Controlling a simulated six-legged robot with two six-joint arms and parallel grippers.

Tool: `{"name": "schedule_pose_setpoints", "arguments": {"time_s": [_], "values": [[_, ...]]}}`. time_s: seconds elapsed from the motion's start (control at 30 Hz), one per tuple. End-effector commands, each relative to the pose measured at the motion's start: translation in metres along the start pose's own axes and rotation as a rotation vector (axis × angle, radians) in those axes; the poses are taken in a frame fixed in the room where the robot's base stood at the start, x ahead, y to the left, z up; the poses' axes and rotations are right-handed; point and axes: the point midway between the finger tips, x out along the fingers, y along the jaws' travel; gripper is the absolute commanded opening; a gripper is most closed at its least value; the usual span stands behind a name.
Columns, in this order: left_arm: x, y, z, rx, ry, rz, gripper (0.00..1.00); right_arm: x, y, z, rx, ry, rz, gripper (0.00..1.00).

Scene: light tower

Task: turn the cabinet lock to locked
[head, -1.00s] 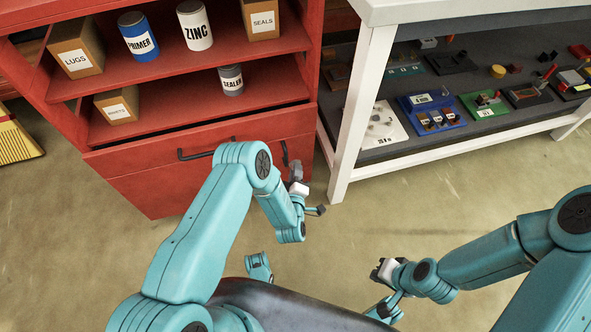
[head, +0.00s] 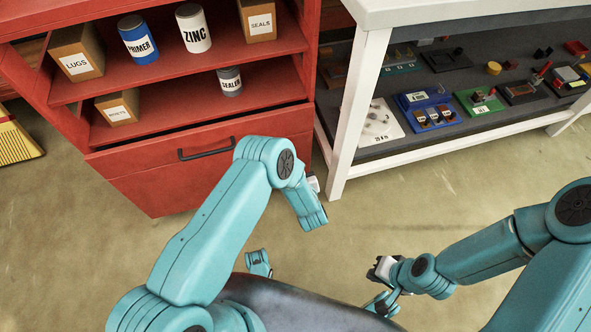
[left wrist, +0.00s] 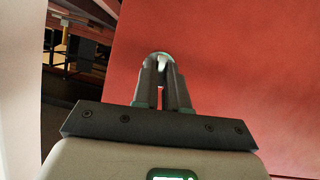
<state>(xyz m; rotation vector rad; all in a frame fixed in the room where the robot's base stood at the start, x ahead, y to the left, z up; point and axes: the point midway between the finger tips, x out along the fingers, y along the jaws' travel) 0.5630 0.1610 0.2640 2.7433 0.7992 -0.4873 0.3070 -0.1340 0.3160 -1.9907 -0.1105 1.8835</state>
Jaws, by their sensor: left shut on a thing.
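The red cabinet (head: 155,190) stands at the back left of the head view, and its red face (left wrist: 245,75) fills the right of the left wrist view. My left gripper (left wrist: 162,62) is shut in front of this face, its fingers close together around a small pale piece with a teal rim (left wrist: 161,54). That piece is mostly hidden by the fingers; it may be the lock's knob or key, but I cannot tell which way it is turned. In the head view my left arm hides the fingers and the lock. My right gripper (head: 378,268) is away from the cabinet, over the floor.
A white-framed bench (head: 347,130) with a dark shelf of small parts stands just right of the cabinet. The cabinet drawer has a black handle (head: 206,149). Cans and boxes stand on the shelves above. The floor at the right is clear.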

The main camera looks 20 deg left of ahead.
Motion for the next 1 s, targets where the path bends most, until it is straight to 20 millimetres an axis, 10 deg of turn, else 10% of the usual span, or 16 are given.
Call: {"name": "schedule_pose_setpoints", "arguments": {"time_s": [0.87,1.0], "values": [[0.001,0.0019,-0.0014,0.141,0.004,-0.058,0.0,0.0033,0.001,-0.0029,-0.002,0.01,0.0,0.0],[0.0009,0.0018,-0.0012,0.14,0.004,-0.058,0.38,0.0033,0.001,-0.0028,-0.002,0.009,0.0,0.0]]}}
